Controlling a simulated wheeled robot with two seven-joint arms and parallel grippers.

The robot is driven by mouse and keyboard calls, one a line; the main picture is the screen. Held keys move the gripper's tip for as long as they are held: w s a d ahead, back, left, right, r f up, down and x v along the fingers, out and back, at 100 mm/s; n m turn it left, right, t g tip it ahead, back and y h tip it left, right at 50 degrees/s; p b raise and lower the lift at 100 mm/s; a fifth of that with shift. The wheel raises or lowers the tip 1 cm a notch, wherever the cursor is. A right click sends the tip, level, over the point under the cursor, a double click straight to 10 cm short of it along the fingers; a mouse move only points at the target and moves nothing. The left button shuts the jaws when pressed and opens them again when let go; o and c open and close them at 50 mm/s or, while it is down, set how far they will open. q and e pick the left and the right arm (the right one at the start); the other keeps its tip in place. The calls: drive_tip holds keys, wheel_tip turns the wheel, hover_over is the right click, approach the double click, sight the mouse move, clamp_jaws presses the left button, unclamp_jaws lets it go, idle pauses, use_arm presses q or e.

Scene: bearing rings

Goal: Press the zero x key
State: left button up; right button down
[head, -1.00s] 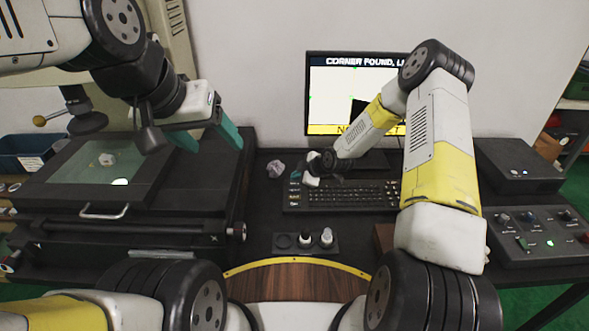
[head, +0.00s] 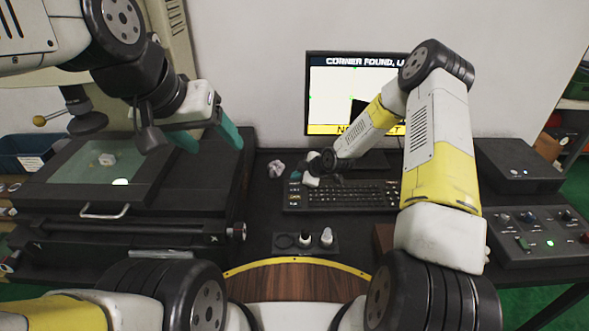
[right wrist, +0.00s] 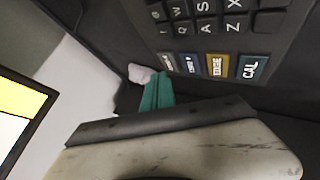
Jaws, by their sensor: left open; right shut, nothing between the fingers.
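The black keyboard (head: 345,197) lies on the desk below the monitor. In the right wrist view, a row of coloured keys runs along its edge: a teal CAL key (right wrist: 250,67), a yellow key (right wrist: 217,65), a blue key (right wrist: 190,63) and a partly hidden key (right wrist: 167,61) nearest my fingers. The small labels on the last two are too blurred to read surely. My right gripper (right wrist: 157,90) is shut and empty, its teal fingertips beside that end key; contact cannot be told. My left gripper (head: 208,138) is open and empty, in the air beside the glass stage.
The monitor (head: 340,95) stands behind the keyboard, partly covered by my right arm. A pale lump (head: 277,169) lies left of the keyboard. A small holder (head: 291,244) sits in front. The glass stage (head: 75,172) is left, a control box (head: 540,240) right.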

sight(296, 185)
drive_tip(key=shift+f, duration=0.15)
drive_tip(key=shift+f, duration=0.25)
drive_tip(key=shift+f, duration=0.35)
idle(0.7)
drive_tip(key=shift+r, duration=0.75)
drive_tip(key=shift+r, duration=2.5)
